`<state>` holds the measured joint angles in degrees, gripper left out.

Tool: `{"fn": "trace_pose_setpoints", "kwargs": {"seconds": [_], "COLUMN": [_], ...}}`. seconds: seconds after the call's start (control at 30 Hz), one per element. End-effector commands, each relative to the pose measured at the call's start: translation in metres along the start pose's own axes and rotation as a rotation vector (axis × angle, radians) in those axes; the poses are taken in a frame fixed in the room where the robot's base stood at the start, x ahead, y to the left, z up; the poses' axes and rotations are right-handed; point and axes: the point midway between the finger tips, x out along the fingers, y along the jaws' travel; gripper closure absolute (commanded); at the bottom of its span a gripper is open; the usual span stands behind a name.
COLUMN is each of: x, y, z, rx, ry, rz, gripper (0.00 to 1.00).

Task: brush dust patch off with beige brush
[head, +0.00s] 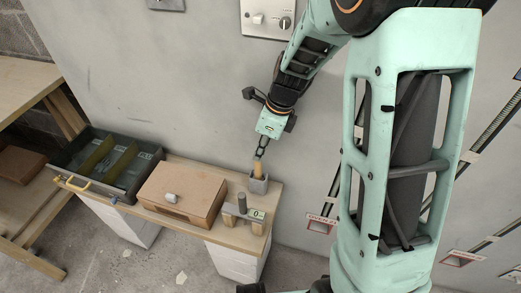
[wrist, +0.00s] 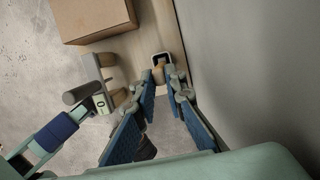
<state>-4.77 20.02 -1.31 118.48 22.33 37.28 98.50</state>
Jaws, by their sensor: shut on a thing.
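My gripper (head: 261,153) is above the right end of the bench, pointing down. Its fingers are closed on the upper end of the beige brush (head: 258,168), whose handle stands upright in a small grey cup (head: 259,185). In the wrist view my gripper (wrist: 163,80) reaches the same cup (wrist: 154,61), and a little of the beige brush (wrist: 160,65) shows between the fingertips. The lower part of the brush is hidden inside the cup. I cannot make out a dust patch in either view.
A brown box (head: 180,190) with a pale knob sits mid-bench. A dark divided tray (head: 107,162) with a yellow handle is at the left. The wall (head: 200,95) rises close behind.

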Motion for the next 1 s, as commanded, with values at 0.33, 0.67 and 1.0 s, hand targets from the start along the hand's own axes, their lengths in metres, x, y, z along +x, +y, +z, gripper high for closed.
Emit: {"fn": "trace_pose_setpoints", "kwargs": {"seconds": [0.33,0.67,1.0], "x": [-0.003,-0.009,-0.015], "y": [0.0,0.0,0.0], "z": [0.001,0.002,0.004], "rx": [0.0,0.0,0.0], "ry": [0.0,0.0,0.0], "rz": [0.0,0.0,0.0], "gripper": [1.0,1.0,1.0]}}
